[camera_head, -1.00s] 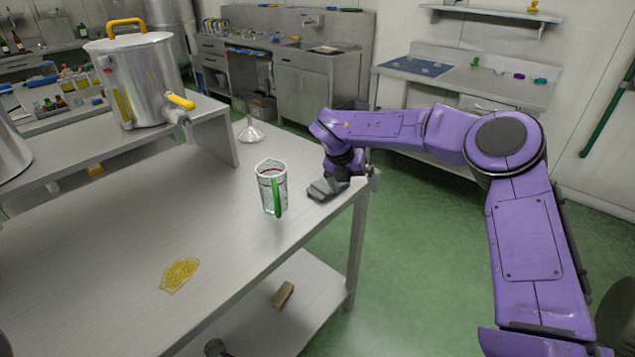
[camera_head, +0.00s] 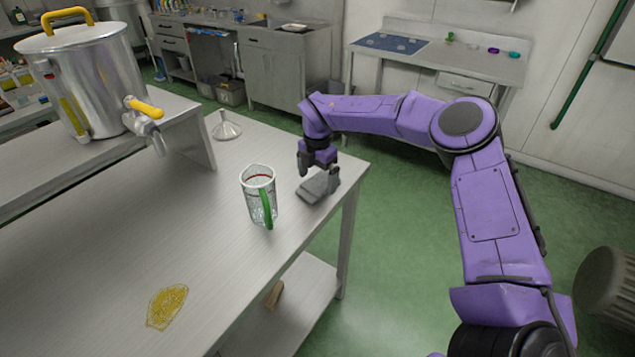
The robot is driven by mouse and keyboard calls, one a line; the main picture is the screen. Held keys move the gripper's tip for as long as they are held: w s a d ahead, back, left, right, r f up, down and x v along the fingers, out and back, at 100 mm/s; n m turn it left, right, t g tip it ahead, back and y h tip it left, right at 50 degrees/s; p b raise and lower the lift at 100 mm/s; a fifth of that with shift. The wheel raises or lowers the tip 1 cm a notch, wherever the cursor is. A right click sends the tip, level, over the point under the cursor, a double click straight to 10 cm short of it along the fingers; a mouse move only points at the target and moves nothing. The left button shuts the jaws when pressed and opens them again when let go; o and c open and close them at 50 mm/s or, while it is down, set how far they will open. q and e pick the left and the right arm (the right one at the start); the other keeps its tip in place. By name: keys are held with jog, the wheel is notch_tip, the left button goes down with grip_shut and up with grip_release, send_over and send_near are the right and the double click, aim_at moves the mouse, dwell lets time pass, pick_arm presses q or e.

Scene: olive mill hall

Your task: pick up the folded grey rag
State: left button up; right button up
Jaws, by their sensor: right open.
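The folded grey rag (camera_head: 318,188) lies flat on the steel table (camera_head: 110,245) near its right end, just right of a clear jug. My right gripper (camera_head: 318,170) is above the rag's far part, pointing down, with its jaws open. From this view I cannot tell whether the fingertips touch the rag. My left gripper is out of view.
The clear jug (camera_head: 259,197) with a green handle stands close left of the rag. A metal funnel (camera_head: 226,127) stands farther back. A yellow oil patch (camera_head: 166,306) lies on the tabletop at front. A large steel pot (camera_head: 85,80) stands on a raised shelf at left.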

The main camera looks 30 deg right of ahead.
aim_at(319, 183)
jog(key=shift+s+d+f, duration=0.1)
jog(key=shift+d+f, duration=0.05)
jog(key=shift+f, duration=0.65)
jog(key=c, duration=1.1)
notch_tip(319, 183, up, 10)
jog(key=b, duration=0.2)
